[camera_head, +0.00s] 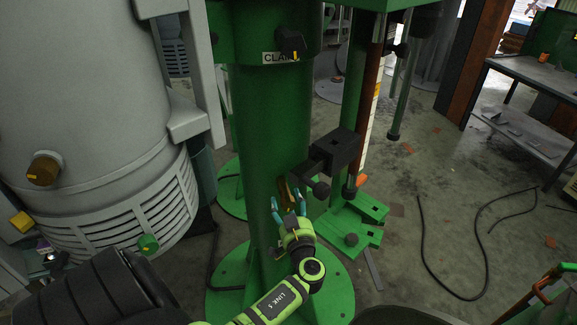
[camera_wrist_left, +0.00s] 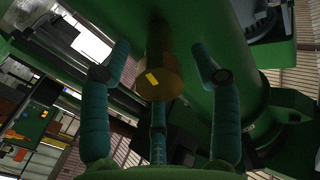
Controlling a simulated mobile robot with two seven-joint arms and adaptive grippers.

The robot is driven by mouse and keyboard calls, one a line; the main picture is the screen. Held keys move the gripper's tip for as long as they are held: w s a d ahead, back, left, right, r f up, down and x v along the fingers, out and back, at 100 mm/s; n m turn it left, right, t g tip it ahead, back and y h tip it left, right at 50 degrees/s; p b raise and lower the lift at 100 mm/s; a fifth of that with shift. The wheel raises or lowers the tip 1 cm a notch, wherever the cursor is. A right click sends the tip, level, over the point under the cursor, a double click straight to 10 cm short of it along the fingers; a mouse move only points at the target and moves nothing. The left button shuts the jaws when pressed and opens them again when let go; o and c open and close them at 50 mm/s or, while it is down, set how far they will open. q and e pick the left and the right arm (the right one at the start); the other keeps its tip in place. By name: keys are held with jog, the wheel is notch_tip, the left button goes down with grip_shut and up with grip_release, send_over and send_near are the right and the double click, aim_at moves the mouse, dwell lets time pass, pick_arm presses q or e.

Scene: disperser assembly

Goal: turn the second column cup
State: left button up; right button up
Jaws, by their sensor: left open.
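The column cup is a small brass-coloured cylinder (camera_wrist_left: 158,72) with a yellow mark, on the green column. In the head view it shows as a brown-gold piece (camera_head: 284,192) low on the column (camera_head: 268,125), partly hidden by my gripper. My left gripper (camera_head: 289,206) is open just in front of and below it. In the left wrist view its teal fingers (camera_wrist_left: 160,100) stand around the cup with visible gaps at the two outer fingers. The third finger is below the cup in the picture; I cannot tell whether it touches. My right gripper is not in view.
A black clamp block (camera_head: 336,150) juts out right of the column, close to my gripper. A large grey tank (camera_head: 75,110) stands on the left. A green foot plate (camera_head: 352,222) lies on the floor to the right. A black cable (camera_head: 440,270) lies on open floor.

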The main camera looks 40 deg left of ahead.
pick_arm(q)
jog(key=c, duration=1.1)
jog(key=shift+c, duration=0.2)
jog(key=shift+f+m, duration=0.1)
jog(key=shift+m, duration=0.2)
